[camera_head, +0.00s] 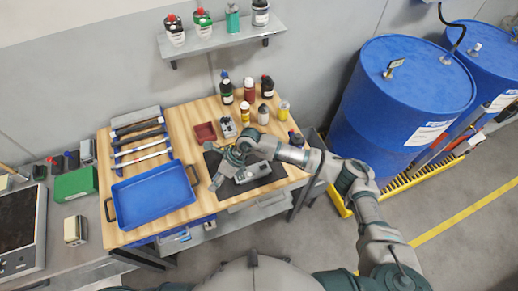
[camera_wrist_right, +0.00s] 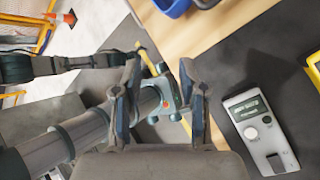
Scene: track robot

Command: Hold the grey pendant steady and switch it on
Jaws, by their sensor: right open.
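The grey pendant (camera_head: 252,173) lies on a black mat (camera_head: 227,189) at the front right of the wooden bench. In the right wrist view the pendant (camera_wrist_right: 262,132) shows a small dark screen and a round pale knob. My right gripper (camera_head: 220,168) is over the mat, just left of the pendant in the head view. In the right wrist view its two fingers (camera_wrist_right: 160,75) are apart and empty, with the pendant to their right and not touching. My left gripper is not in view.
A blue tray (camera_head: 117,215) stands left of the mat, with several tools behind it. A red bin (camera_head: 205,132) and several bottles stand behind the mat. Large blue drums (camera_head: 405,95) are at the right. The bench's front edge is close to the mat.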

